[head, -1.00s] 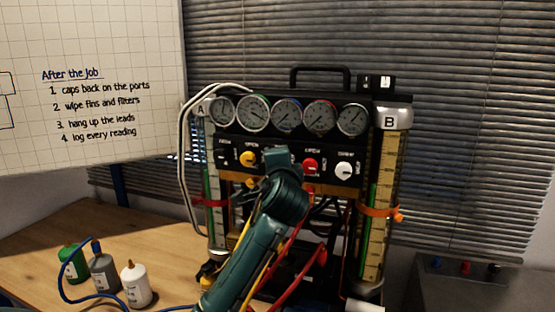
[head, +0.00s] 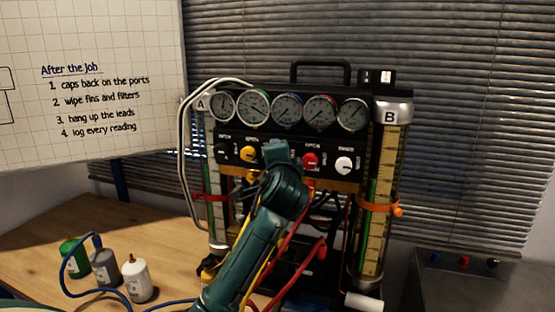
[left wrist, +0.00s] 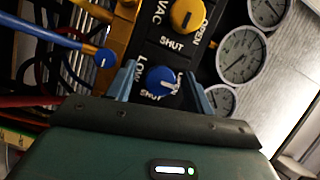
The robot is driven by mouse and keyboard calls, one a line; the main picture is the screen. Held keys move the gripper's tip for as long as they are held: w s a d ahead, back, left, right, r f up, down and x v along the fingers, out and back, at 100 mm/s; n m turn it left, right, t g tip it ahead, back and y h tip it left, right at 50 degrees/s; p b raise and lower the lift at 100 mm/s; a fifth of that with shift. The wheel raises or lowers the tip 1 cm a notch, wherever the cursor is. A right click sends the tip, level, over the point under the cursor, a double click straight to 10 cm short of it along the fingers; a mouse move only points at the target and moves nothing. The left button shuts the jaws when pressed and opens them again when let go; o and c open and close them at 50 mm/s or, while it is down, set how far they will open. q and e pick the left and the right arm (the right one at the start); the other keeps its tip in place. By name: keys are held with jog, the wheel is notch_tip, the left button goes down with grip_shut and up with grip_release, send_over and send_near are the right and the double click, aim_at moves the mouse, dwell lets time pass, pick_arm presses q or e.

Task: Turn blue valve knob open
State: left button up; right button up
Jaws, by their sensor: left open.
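The blue valve knob (left wrist: 160,80) shows in the left wrist view, with a white pointer mark toward the lower right, near the partly covered OPEN label. SHUT is printed below it and LOW to its left. My left gripper (left wrist: 162,84) is open, with one finger on each side of the knob. I cannot tell whether the fingers touch it. In the head view my left gripper (head: 278,152) is at the front of the valve panel (head: 328,178) and hides the blue knob. My right gripper is in neither view.
A yellow knob (head: 249,153) and a red knob (head: 310,160) flank my gripper; a white knob (head: 345,165) is farther right. Several gauges (head: 287,110) line the top. Red and yellow hoses hang close by my arm. Bottles (head: 137,280) stand on the table at left.

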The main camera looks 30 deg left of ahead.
pick_arm(q)
jog(key=b+v, duration=0.2)
jog(key=v, duration=1.1)
jog(key=shift+s, duration=0.1)
